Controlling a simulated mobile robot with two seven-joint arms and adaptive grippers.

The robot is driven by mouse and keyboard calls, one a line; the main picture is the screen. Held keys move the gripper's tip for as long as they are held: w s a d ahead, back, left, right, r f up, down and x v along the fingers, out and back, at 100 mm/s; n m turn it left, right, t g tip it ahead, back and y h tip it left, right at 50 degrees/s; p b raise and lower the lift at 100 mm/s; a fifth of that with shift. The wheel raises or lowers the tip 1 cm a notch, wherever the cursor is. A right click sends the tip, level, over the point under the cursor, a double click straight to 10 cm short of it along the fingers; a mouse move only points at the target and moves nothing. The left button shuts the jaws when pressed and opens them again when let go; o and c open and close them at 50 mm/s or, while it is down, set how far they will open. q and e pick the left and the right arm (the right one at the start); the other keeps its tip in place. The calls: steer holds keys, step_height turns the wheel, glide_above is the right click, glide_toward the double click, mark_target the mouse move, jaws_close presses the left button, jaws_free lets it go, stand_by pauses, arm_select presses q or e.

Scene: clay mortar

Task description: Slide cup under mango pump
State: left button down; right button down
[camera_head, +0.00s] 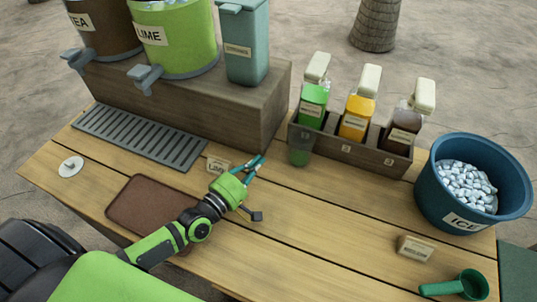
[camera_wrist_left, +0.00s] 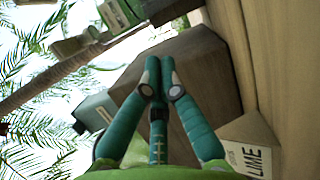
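A translucent green cup (camera_head: 300,152) stands on the table in front of the green pump bottle (camera_head: 313,104), at the left end of the pump rack. The mango-coloured pump bottle (camera_head: 356,120), orange-yellow with a cream top, is in the middle of the rack, to the right of the cup. Its label is too small to read. My left gripper (camera_head: 261,159) is left of the cup and apart from it. Its teal fingers converge at the tips, also in the left wrist view (camera_wrist_left: 160,68), with nothing visible between them. My right gripper is not in view.
A LIME card (camera_head: 217,165) stands beside my left gripper. A wooden riser (camera_head: 180,110) carries dispensers behind a drip grate (camera_head: 140,137). A blue ice bucket (camera_head: 430,190) and green scoop (camera_head: 468,285) are at right. The table before the rack is mostly clear.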

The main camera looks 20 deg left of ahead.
mark_target(301, 148)
arm_select(q)
steer(key=x, duration=0.8)
steer(key=shift+d, duration=0.1)
steer(key=shift+w+d, duration=0.1)
steer(key=shift+w, duration=0.25)
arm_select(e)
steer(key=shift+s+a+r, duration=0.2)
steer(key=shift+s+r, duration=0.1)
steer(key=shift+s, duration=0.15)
arm_select(q)
steer(key=shift+d+p, duration=0.1)
steer(key=shift+p, duration=0.2)
steer(key=d, duration=0.4)
steer(key=d+p, duration=0.1)
steer(key=d, duration=0.3)
steer(key=s+d, duration=0.1)
steer(key=d, duration=0.3)
steer(key=shift+d, duration=0.1)
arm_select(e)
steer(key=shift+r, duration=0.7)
arm_select(q)
steer(key=shift+s, duration=0.1)
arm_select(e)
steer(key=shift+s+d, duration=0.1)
